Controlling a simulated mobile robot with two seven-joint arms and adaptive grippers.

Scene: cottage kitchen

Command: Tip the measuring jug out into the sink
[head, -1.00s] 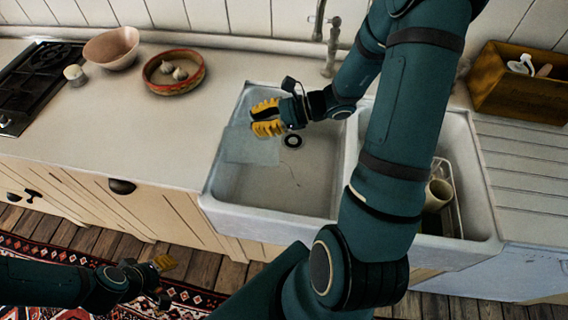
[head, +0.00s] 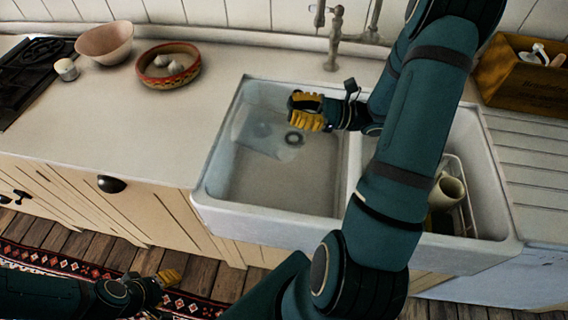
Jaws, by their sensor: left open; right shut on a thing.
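The measuring jug (head: 258,139) is clear and hard to make out. It shows as a pale, tilted see-through shape over the left basin of the white sink (head: 215,212). My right gripper (head: 303,112) is shut on it at its upper right, above the basin and near the divider. I cannot make out any contents in the jug or liquid pouring. My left gripper (head: 168,291) is open and empty, low over the floor in front of the cabinets.
A rack with a cream cup (head: 449,189) stands in the right basin, partly behind my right arm. A patterned bowl (head: 168,82), pink bowl (head: 105,43), small jar (head: 66,69) and hob (head: 30,75) are on the left counter. A wooden box (head: 520,85) stands right.

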